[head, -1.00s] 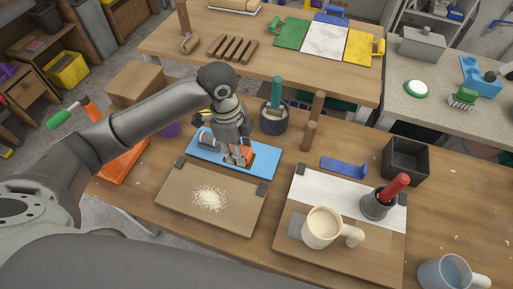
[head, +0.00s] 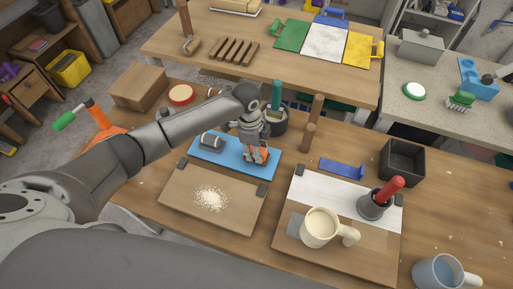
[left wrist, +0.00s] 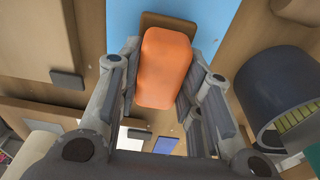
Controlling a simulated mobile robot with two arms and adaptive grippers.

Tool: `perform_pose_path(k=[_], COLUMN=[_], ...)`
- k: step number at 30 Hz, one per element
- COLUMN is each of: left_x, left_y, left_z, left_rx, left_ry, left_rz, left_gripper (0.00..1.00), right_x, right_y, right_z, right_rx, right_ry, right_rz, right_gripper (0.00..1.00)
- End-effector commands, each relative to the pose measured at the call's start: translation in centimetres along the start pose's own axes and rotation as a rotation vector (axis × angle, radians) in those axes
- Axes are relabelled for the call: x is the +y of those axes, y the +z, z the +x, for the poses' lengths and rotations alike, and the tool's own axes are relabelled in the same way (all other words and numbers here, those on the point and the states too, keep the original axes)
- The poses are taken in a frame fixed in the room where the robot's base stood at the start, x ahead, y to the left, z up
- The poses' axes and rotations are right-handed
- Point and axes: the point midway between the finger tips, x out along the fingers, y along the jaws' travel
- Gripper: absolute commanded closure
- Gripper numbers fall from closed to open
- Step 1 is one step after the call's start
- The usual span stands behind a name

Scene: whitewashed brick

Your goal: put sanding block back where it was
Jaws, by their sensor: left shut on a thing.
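The orange sanding block (head: 262,157) is at the right end of the blue mat (head: 232,167). My left gripper (head: 256,150) is shut on it from above, with a finger on each side. In the left wrist view the orange block (left wrist: 166,68) sits between the fingers (left wrist: 165,95). A brown rectangle (left wrist: 168,20) shows beneath it, over the blue mat (left wrist: 125,18). I cannot tell whether the block touches the mat. My right gripper is not in view.
A grey cylinder (head: 210,142) lies on the mat's left part. A dark pot (head: 275,124) stands close behind my gripper; it also shows in the wrist view (left wrist: 260,85). A board with crumbs (head: 185,200) lies in front. A mug (head: 318,228) stands at right.

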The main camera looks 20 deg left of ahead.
Motion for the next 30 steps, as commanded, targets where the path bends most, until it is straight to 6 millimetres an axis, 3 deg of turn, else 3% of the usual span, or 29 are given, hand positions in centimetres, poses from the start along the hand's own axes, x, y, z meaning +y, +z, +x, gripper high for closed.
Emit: perform_pose_path(k=[13,14,18,30], left_x=[-0.02,-0.02,-0.02,-0.05], left_y=[0.07,0.08,0.07,0.03], left_z=[0.91,0.93,0.87,0.32], left_rx=[0.001,0.001,0.001,0.001], left_ry=[-0.002,-0.002,-0.002,-0.003], left_rz=[0.001,0.001,0.001,0.001], left_gripper=[0.89,0.65,0.47,0.45], right_x=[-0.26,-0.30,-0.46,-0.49], right_y=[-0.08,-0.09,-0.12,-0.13], right_z=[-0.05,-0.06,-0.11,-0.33], right_rx=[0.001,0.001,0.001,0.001], right_ry=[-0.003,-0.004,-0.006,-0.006], right_rz=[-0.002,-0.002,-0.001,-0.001], right_gripper=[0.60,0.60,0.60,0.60])
